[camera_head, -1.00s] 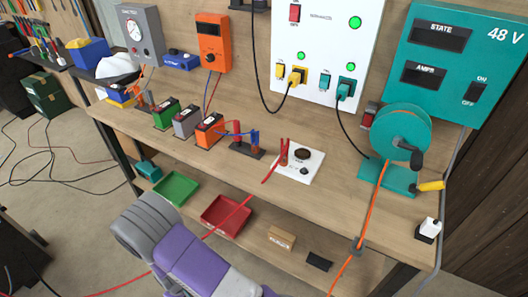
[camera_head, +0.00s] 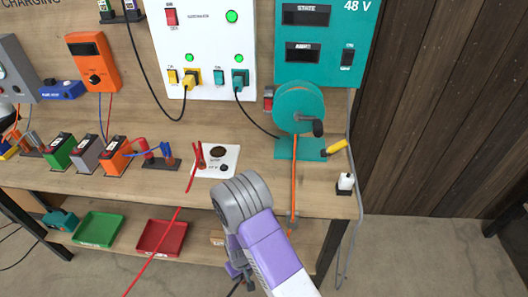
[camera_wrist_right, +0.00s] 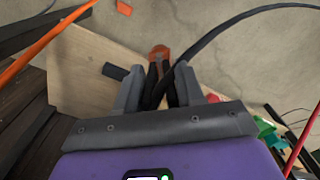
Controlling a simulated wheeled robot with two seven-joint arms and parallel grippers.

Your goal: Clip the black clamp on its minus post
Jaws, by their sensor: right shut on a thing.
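My right gripper (camera_head: 240,280) hangs low in front of the bench, partly hidden behind my own arm in the head view. In the right wrist view its two grey fingers (camera_wrist_right: 158,88) are shut on the black clamp (camera_wrist_right: 156,84). The clamp's copper-coloured end points away from the gripper, and a black cable (camera_wrist_right: 235,22) leads off to the upper right. A white plate (camera_head: 230,158) on the bench carries a red clamp (camera_head: 198,156) on its left side, a dark disc and a small black post (camera_head: 225,168). The black clamp is apart from that post. My left gripper is out of view.
The teal reel (camera_head: 299,106) stands right of the plate, its orange cable (camera_head: 294,180) running over the bench edge. Small batteries (camera_head: 88,154) stand to the left. A red tray (camera_head: 160,238) and green tray (camera_head: 98,230) lie on the lower shelf. A red cable crosses the front.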

